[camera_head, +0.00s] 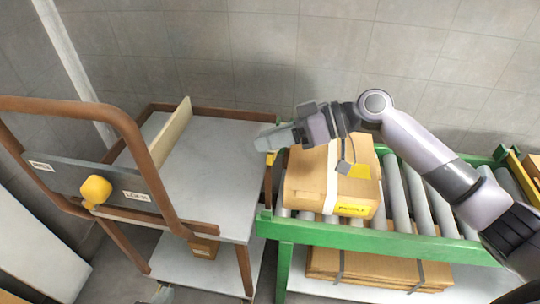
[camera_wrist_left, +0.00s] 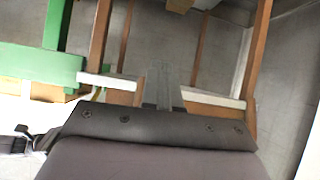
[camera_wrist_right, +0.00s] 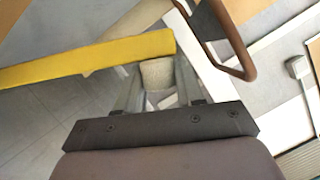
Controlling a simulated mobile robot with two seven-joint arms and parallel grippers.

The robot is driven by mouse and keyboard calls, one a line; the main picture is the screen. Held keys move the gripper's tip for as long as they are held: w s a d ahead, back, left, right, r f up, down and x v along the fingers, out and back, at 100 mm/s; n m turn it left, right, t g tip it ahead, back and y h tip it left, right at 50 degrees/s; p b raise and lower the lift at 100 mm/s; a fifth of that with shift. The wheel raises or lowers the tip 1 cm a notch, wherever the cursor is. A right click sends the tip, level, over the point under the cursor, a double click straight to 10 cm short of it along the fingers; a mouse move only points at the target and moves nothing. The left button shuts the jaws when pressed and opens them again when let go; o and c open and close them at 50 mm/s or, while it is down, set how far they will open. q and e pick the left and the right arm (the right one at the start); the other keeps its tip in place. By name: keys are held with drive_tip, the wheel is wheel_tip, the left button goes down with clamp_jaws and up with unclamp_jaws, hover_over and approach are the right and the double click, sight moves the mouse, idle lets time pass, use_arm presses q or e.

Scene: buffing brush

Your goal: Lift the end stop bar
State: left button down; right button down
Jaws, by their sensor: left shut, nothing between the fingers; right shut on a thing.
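The end stop bar appears to be the yellow bar (camera_wrist_right: 90,58) at the conveyor's end, running in from the left in the right wrist view. In the head view only a small yellow part (camera_head: 270,158) shows below my right gripper (camera_head: 263,145). In the right wrist view a pale block (camera_wrist_right: 157,74) by the bar's end sits between the fingers of my right gripper (camera_wrist_right: 155,95), which is shut on it. Whether the bar is raised is unclear. My left gripper (camera_head: 163,291) is shut and empty, low beside the cart; it also shows in the left wrist view (camera_wrist_left: 162,80).
A cardboard box (camera_head: 305,180) with a yellow label rests on the rollers (camera_head: 420,205) of the green conveyor (camera_head: 360,237). A cart with a grey deck (camera_head: 205,165) and brown handle frame (camera_head: 130,130) stands beside the conveyor's end. Its deck is largely clear.

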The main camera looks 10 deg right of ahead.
drive_tip(key=w+r, duration=0.2)
drive_tip(key=r, duration=0.1)
drive_tip(key=shift+d, duration=0.35)
use_arm(q)
drive_tip(key=shift+s+a+f, duration=0.25)
drive_tip(key=shift+s+f, duration=0.05)
drive_tip(key=shift+s, duration=0.1)
use_arm(e)
drive_tip(key=shift+w+d+r, duration=0.2)
drive_tip(key=shift+w+r, duration=0.2)
drive_tip(key=shift+w, duration=0.05)
